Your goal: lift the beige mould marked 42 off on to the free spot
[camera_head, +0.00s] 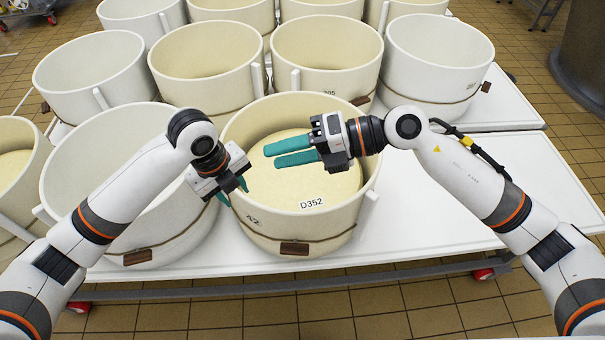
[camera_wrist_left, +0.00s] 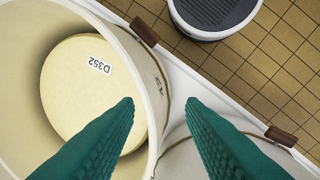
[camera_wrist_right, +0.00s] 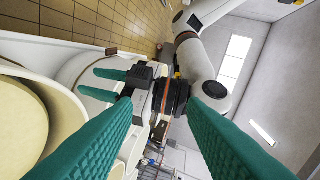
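The beige mould marked 42 (camera_head: 334,224) stands upright at the front of the white table, with a pale cheese labelled D352 (camera_head: 285,192) inside. The mould also shows in the left wrist view (camera_wrist_left: 148,72). My left gripper (camera_head: 235,194) is open at its left rim, one finger towards the inside and one outside. I cannot tell whether the fingers touch the wall. My right gripper (camera_head: 266,156) is open and empty over the mould, its fingers pointing left above the cheese. The bare table top (camera_head: 430,212) to the right of the mould is the free spot.
A white mould (camera_head: 70,187) stands close on the left, under my left arm. Several more moulds, such as a beige one (camera_head: 325,78) and a white one (camera_head: 438,90), stand behind. A dark round column (camera_head: 583,62) is at the far right. Tiled floor lies in front.

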